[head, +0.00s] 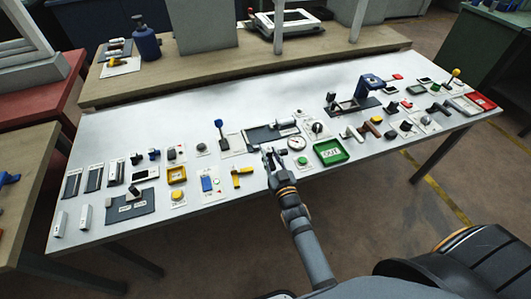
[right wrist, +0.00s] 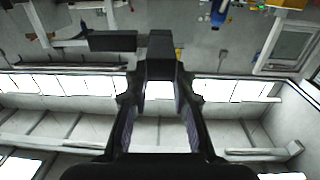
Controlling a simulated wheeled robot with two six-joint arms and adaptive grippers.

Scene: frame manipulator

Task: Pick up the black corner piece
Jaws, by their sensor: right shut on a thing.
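My right gripper (head: 270,157) is above the front middle of the white table. In the right wrist view my right gripper (right wrist: 160,92) is shut on a black piece with a block between the fingers and an arm reaching left, which looks like the black corner piece (right wrist: 112,41). It is held clear of the surface in that view. In the head view the piece is too small and dark to tell from the fingertips. My left gripper is not in view.
The white table (head: 110,130) holds many small parts. A dark tray (head: 262,136) lies just behind my right gripper, a green tray (head: 331,152) to its right and a yellow part (head: 240,177) to its left. A blue-topped device (head: 371,82) stands farther right.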

